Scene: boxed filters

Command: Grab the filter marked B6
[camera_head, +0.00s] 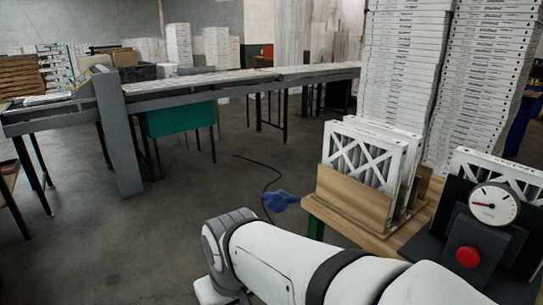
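Several white-framed filters (366,158) with crossed fronts stand upright in a wooden holder (352,200) on a table right of centre. Another white-framed filter (497,172) stands at the right, partly hidden behind a dark gauge stand. I cannot read a B6 mark on any of them. My white arm reaches in from the bottom right, and its wrist is left of and below the wooden holder. The gripper fingers do not show, so what they hold cannot be seen.
The gauge (494,205) and a red button (467,257) stand at the right. Tall stacks of boxed filters (403,75) rise behind the holder. A long conveyor table (240,83) crosses the back. A blue object (280,200) shows left of the holder. Grey floor is free at left.

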